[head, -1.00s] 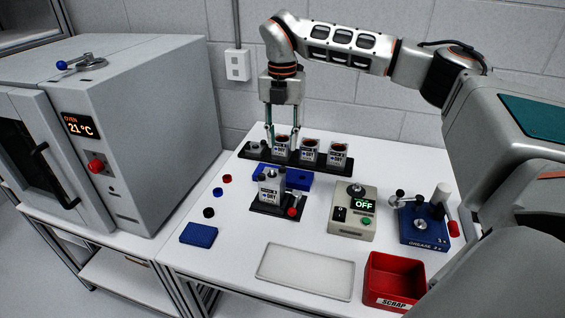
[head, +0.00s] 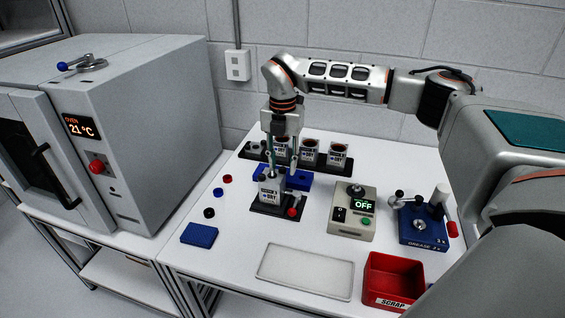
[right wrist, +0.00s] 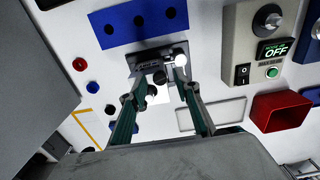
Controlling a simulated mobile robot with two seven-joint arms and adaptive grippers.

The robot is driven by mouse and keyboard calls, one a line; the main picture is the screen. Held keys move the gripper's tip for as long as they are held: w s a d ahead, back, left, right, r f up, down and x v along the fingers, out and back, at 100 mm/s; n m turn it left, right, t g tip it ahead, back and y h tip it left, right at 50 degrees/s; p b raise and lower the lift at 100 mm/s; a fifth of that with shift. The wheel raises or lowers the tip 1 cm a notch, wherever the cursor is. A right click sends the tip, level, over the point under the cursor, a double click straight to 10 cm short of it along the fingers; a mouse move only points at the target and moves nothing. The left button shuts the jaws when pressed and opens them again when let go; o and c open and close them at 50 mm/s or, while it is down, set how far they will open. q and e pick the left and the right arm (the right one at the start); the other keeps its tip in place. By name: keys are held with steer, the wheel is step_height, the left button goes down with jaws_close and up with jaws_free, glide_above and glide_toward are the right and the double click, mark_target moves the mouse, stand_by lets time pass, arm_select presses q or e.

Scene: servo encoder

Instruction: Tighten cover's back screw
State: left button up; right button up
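The servo unit (head: 269,190) with a printed label stands upright in a dark fixture (head: 284,208) with a red-knobbed lever, near the middle of the table. Screw heads on its cover are small and partly hidden by my gripper in the head view. My right gripper (head: 281,168) points down just above the top of the unit, its fingers apart. In the right wrist view the open fingers (right wrist: 165,84) stand on either side of a small dark round head (right wrist: 159,77). I cannot tell whether they touch it. My left gripper is not in view.
A dark rack (head: 313,166) with several labelled units stands behind, with a blue block (head: 299,180) before it. To the right are a grey box reading OFF (head: 353,222), a blue grease station (head: 423,236) and a red scrap bin (head: 393,272). An empty tray (head: 305,272) lies in front.

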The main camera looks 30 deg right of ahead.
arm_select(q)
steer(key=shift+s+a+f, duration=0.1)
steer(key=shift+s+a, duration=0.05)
arm_select(e)
jaws_close()
steer(key=shift+m, duration=0.9)
steer(key=shift+m+b, duration=0.4)
steer(key=shift+m, duration=0.2)
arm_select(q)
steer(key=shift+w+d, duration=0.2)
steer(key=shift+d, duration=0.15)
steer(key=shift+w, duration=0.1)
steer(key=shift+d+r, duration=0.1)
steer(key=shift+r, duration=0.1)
arm_select(e)
jaws_free()
steer(key=shift+r, duration=0.1)
